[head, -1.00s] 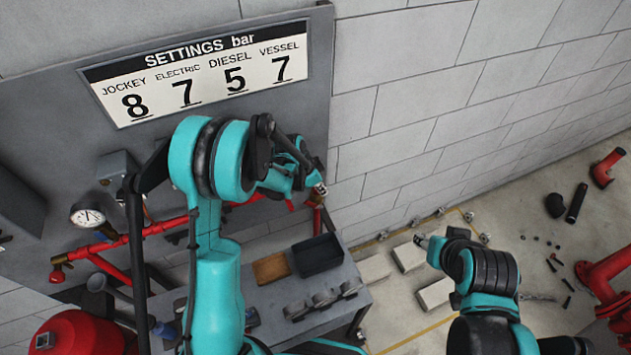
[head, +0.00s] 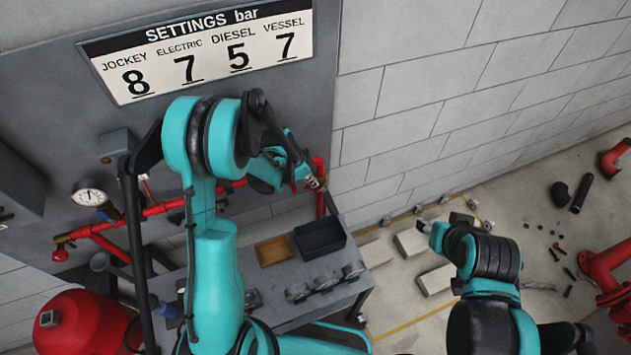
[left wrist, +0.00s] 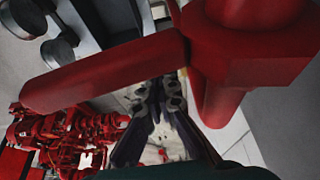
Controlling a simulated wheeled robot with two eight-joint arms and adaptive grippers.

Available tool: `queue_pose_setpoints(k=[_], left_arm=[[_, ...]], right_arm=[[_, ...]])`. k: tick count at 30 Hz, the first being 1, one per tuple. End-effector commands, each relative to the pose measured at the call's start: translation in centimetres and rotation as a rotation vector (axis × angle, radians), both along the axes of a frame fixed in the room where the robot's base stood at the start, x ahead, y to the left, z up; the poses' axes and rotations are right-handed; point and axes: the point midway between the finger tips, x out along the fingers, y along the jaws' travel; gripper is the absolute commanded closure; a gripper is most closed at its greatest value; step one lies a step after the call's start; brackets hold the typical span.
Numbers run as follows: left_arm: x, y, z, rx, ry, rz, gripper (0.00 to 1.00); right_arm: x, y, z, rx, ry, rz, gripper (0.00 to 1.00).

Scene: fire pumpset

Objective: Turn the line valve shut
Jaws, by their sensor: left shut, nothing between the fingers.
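My left gripper (head: 315,183) is at the lower right edge of the grey panel, beside a red vertical pipe (head: 320,170). In the left wrist view its dark fingers (left wrist: 164,90) are shut and empty. I cannot tell which of these red parts is the line valve, or whether the fingers touch the bar. My right gripper (head: 428,228) is small above the floor; its jaw state is unclear.
A grey bench (head: 220,262) under the panel holds a black tray (head: 320,238), a brown tray (head: 273,250) and round grey parts. A pressure gauge (head: 90,193) and red piping are at left. Pale blocks (head: 412,242) and loose parts lie on the floor at right.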

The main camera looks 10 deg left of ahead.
Motion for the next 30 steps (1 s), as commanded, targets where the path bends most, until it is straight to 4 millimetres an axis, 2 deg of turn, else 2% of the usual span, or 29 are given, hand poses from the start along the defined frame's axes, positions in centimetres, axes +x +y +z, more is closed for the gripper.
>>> queue_pose_setpoints(k=[1, 4, 17, 20, 25, 30], left_arm=[[-0.3, 0.4, -0.9, 0.001, 0.001, 0.001, 1.00], [-0.6, 1.0, -1.2, 0.001, 0.001, 0.001, 1.00], [-0.7, 1.1, -0.7, 0.000, 0.000, -0.001, 1.00], [-0.5, 0.6, 0.1, 0.000, 0.000, -0.001, 1.00], [0.5, -1.2, 3.0, 0.001, -0.001, 0.000, 1.00], [-1.2, 1.3, 5.8, 0.000, 0.001, 0.007, 1.00]], right_arm=[[0.0, 0.0, -1.3, 0.000, 0.000, 0.000, 0.56], [0.0, 0.0, -2.3, 0.000, 0.000, 0.000, 0.56], [0.0, 0.0, -2.1, 0.000, 0.000, 0.000, 0.56], [0.0, 0.0, -1.7, 0.000, 0.000, 0.000, 0.56], [0.0, 0.0, -0.2, 0.000, 0.000, 0.000, 0.56], [0.0, 0.0, -0.7, 0.000, 0.000, 0.000, 0.56]])
